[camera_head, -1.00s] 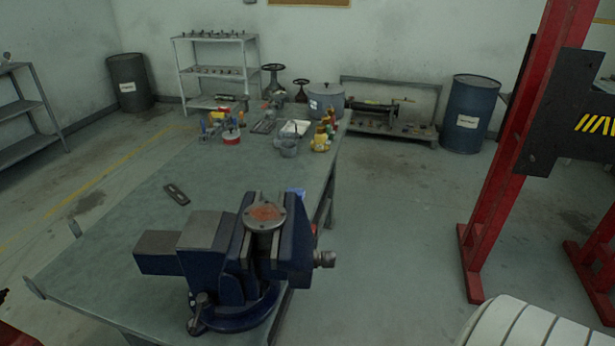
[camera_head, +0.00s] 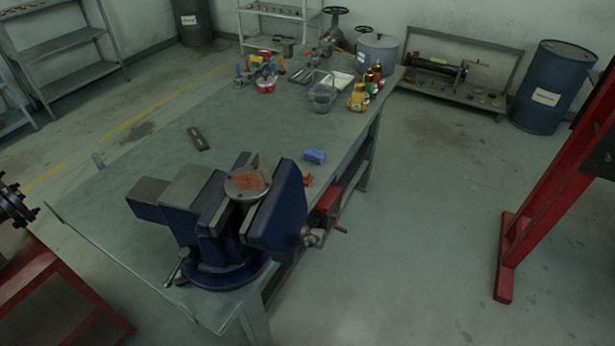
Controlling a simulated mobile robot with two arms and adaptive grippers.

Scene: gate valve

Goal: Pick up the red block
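A small red object (camera_head: 307,179), likely the red block, shows at the table's right edge, just behind the vise. It is mostly hidden by the vise jaw, so its full shape cannot be told. A blue block (camera_head: 315,156) lies on the table a little behind it. The blue bench vise (camera_head: 215,220) stands at the table's near end and holds a round metal flange (camera_head: 247,183) with a rusty-red face. Neither of my grippers is in view.
The green worktable (camera_head: 160,225) is clear around a dark metal plate (camera_head: 199,139). Bottles (camera_head: 358,98), a grey cup (camera_head: 322,97) and a pot (camera_head: 376,54) crowd its far end. A red post (camera_head: 540,190) stands at right. A red stand (camera_head: 50,300) is at lower left. Floor right of the table is free.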

